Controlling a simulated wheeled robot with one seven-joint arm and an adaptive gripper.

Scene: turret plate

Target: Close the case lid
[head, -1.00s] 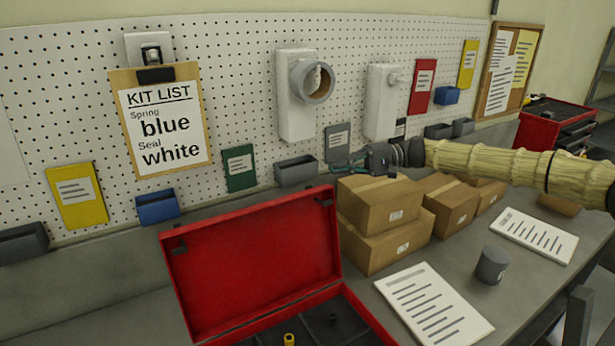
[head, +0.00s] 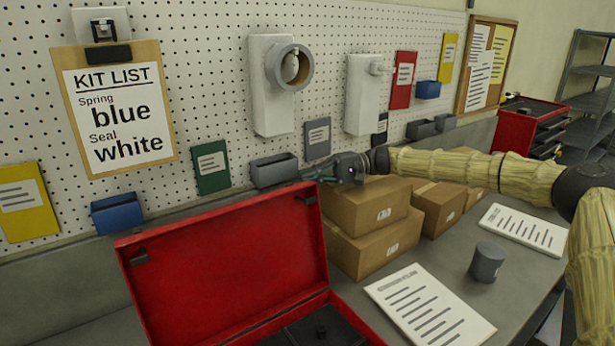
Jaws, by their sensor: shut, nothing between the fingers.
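The red case (head: 345,309) stands on the bench at the bottom of the head view, cut off by the lower edge. Its red lid (head: 225,270) stands open, tilted up on the side toward the pegboard. Dark latches show at the lid's upper corners. Part of the dark inside of the case shows. My gripper (head: 312,174) is shut and empty, just above and beyond the lid's upper right corner, in front of the grey bins. I cannot tell whether it touches the lid.
Cardboard boxes (head: 370,232) are stacked right of the lid, under my arm. A printed sheet (head: 430,306), a grey cup (head: 487,262) and another sheet (head: 523,230) lie on the bench to the right. The pegboard (head: 215,60) with bins and a kit list (head: 118,113) stands behind.

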